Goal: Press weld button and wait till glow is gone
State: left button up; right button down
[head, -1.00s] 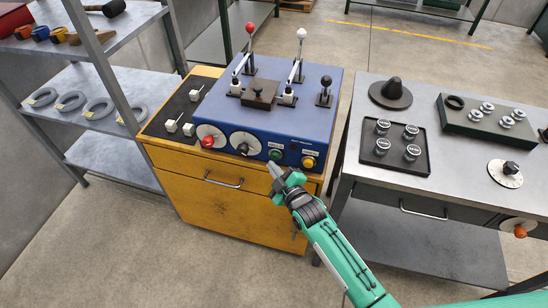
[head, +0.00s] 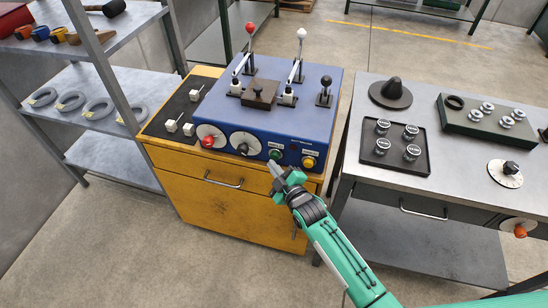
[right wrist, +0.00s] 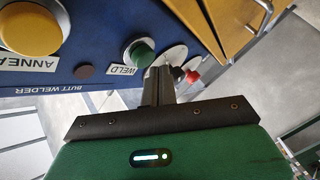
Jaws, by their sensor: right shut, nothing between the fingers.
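The blue butt welder (head: 322,96) sits on a yellow cabinet. Its green weld button (head: 275,154) is on the front face, and in the right wrist view the button (right wrist: 139,53) shows beside a WELD label. My right gripper (head: 272,167) is shut and empty, with its tips just in front of and below the button. In the right wrist view the fingers (right wrist: 159,82) overlap the area by the button, and I cannot tell whether they touch it. I see no glow at the clamps on top. My left gripper is not in view.
A yellow anneal button (head: 308,162) is right of the weld button, and a dial (head: 245,144) and red knob (head: 208,141) are to its left. A grey bench (head: 450,157) with a black tray (head: 395,163) stands at the right. The floor in front is clear.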

jog(key=shift+w+d, duration=0.1)
jog(key=shift+w, duration=0.15)
jog(key=shift+w+d, duration=0.15)
jog(key=shift+w, duration=0.3)
dwell(0.6)
jog(key=shift+s, duration=0.1)
jog(key=shift+s+a+p, duration=0.25)
jog(key=shift+s+p, duration=0.1)
jog(key=shift+s, duration=0.4)
jog(key=s, duration=0.1)
jog(key=s+a+p, duration=0.1)
jog(key=s, duration=0.1)
jog(key=s+p, duration=0.1)
jog(key=shift+s+a, duration=0.3)
jog(key=shift+s, duration=0.1)
dwell(0.8)
